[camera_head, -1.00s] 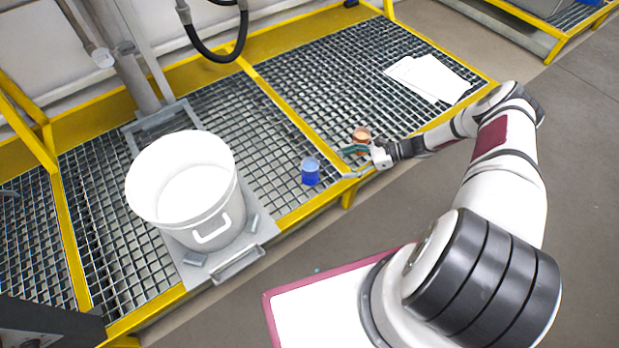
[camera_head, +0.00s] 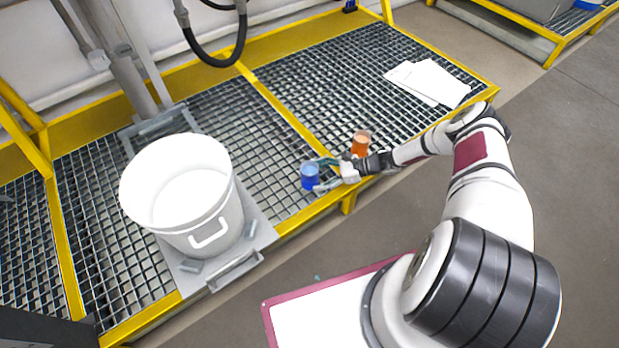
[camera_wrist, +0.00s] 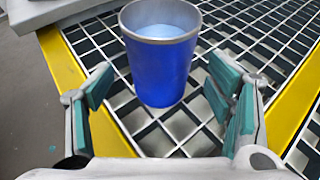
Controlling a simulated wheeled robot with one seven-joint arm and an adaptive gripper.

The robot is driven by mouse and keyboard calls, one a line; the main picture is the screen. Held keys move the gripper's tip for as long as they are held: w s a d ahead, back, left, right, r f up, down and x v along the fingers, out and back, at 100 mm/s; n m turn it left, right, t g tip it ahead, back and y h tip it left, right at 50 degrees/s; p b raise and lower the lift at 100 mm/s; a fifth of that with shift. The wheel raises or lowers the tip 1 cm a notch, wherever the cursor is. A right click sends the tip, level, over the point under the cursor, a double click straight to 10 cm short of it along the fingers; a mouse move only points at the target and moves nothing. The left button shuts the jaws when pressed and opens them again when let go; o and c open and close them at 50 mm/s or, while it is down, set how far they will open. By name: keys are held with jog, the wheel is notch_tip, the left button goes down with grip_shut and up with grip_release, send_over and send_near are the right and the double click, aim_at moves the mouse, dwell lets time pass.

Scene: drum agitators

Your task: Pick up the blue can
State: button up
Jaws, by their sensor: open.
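The blue can (camera_head: 310,177) stands upright on the metal grating near the platform's front yellow edge. In the wrist view the blue can (camera_wrist: 160,72) shows as an open-topped cup, pale blue inside. My gripper (camera_head: 325,174) is at the can's right side in the head view. In the wrist view my gripper (camera_wrist: 165,105) is open, with one green-padded finger toward each side of the can. The can is just ahead of and partly between the fingertips. I cannot tell whether a finger touches it.
An orange can (camera_head: 361,143) stands just behind my gripper. A large white bucket (camera_head: 205,220) on a grey tray is to the left. White sheets (camera_head: 428,82) lie on the grating at the back right. The yellow frame edge (camera_wrist: 70,75) runs beneath my gripper.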

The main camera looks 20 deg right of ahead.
aim_at(310, 176)
jog(key=b+x, duration=0.1)
jog(key=x, duration=0.2)
jog(key=shift+w+a+f, duration=0.1)
jog(key=shift+a, duration=0.25)
jog(key=shift+c, duration=0.6)
jog(key=c, duration=1.3)
jog(key=shift+r, duration=0.25)
